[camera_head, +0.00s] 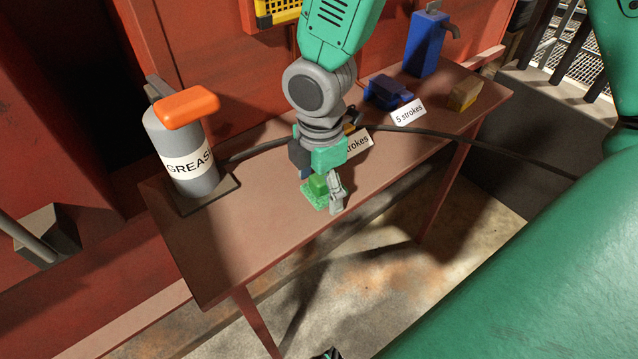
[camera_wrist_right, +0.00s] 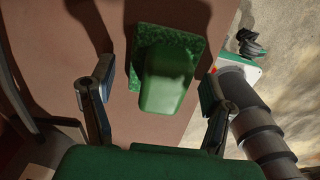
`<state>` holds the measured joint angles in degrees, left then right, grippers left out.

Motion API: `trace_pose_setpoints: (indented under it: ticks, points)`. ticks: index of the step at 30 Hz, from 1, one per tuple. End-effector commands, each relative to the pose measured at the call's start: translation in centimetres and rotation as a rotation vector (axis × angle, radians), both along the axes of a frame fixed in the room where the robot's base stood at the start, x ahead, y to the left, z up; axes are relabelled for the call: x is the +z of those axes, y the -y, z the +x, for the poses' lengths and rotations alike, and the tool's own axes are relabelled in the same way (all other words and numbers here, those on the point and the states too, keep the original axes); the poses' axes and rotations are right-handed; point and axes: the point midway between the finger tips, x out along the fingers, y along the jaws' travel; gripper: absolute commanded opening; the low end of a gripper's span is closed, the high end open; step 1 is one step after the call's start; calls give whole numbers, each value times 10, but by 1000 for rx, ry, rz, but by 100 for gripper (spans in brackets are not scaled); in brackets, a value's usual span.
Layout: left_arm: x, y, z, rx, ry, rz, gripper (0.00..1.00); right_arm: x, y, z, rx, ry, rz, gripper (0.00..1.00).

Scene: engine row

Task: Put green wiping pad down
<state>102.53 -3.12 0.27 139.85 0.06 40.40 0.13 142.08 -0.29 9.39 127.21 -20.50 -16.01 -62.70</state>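The green wiping pad (camera_head: 316,196) lies on the brown table, near its front edge. It has a flat textured base and a smooth block-shaped handle; it also shows in the right wrist view (camera_wrist_right: 167,75). My right gripper (camera_head: 322,190) is over the pad, pointing down. In the right wrist view my right gripper (camera_wrist_right: 155,92) has its fingers spread wide, one on each side of the handle, with gaps between fingers and handle. My left gripper cannot be made out clearly; a small dark piece at the bottom edge of the head view may be part of it.
On the table (camera_head: 235,250) stand a grey grease canister (camera_head: 183,150) with an orange top, a blue pump (camera_head: 426,45), a dark blue block (camera_head: 388,92), a yellow sponge-like block (camera_head: 464,95) and "strokes" labels. A dark hose crosses the table. The front left is bare.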

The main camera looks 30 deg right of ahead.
Motion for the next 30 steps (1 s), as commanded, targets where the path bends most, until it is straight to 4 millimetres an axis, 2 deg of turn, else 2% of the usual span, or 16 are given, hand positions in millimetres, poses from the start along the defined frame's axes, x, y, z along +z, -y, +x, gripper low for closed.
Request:
trace_pose_setpoints:
  ticks: [5,9,15,21,25,30]
  points:
    - [-3,0,0,0,0,0,40,-1,0,0,0,1,0,71]
    - [-16,0,0,0,0,0,40,-6,0,0,1,2,1,71]
    - [9,0,0,0,1,0,40,50,-4,0,0,5,2,71]
    - [22,0,0,0,0,0,40,95,-5,0,-1,4,2,71]
    - [27,0,0,0,0,0,40,117,-5,0,-1,3,2,71]
    - [31,0,0,0,0,0,40,133,-5,-1,0,0,0,71]
